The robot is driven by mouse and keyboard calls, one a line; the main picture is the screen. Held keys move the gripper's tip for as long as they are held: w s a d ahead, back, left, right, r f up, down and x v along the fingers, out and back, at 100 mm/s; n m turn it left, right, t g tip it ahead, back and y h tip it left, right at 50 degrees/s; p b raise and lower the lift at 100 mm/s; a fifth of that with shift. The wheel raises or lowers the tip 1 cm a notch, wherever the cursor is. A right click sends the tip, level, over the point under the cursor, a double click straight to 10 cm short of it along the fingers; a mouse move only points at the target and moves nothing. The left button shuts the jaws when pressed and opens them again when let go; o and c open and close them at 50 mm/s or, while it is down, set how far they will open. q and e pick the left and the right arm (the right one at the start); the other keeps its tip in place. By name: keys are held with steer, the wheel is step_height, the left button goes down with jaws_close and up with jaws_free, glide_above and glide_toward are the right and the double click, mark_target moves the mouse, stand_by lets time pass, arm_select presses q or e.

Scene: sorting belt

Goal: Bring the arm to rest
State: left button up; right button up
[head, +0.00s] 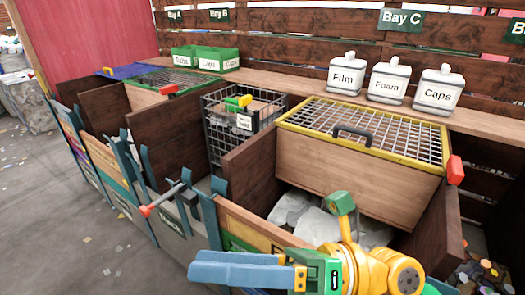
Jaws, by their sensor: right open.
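My right gripper (197,265) is at the bottom middle of the head view, in front of the bay with the yellow-framed mesh lid. Its two blue fingers point left, seen nearly edge-on, with nothing visible between them. The green and yellow wrist of my right arm (375,268) comes in from the lower right, over the front of that bay. My left gripper is not in view.
Wooden bay walls (250,158) and a yellow-framed mesh lid (365,128) stand close behind the gripper. A wire basket (218,135) is further left. White jars (437,92) and green bins (217,61) line the shelf. Open floor (60,225) lies left.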

steer(key=w+d+r+m+t+h, duration=0.2)
steer(key=w+d+m+t, duration=0.35)
steer(key=m+t, duration=0.5)
steer(key=w+d+r+m+t+h, duration=0.15)
steer(key=w+d+m+t, duration=0.35)
steer(key=m+t, duration=0.6)
steer(key=w+d+f+m+g+h, duration=0.2)
steer(key=d+f+m+h, duration=0.3)
steer(key=f+m+h, duration=0.4)
steer(key=w+d+f+m+g+h, duration=0.3)
steer(key=d+f+m+h, duration=0.3)
steer(key=f+m+h, duration=0.45)
steer(key=s+f+m+g+y, duration=0.25)
steer(key=s+f+g, duration=0.95)
steer(key=s+f, duration=0.7)
step_height(320, 180, down, 18)
steer(key=s+n+g, duration=0.1)
steer(key=s+g, duration=0.1)
steer(key=s, duration=0.1)
steer(key=s+d+f, duration=0.1)
steer(key=s+f, duration=0.8)
steer(key=s, duration=0.2)
steer(key=shift+s+d+g, duration=0.25)
steer(key=shift+d+g, duration=0.1)
steer(key=shift+d, duration=0.05)
steer(key=shift+f, duration=0.1)
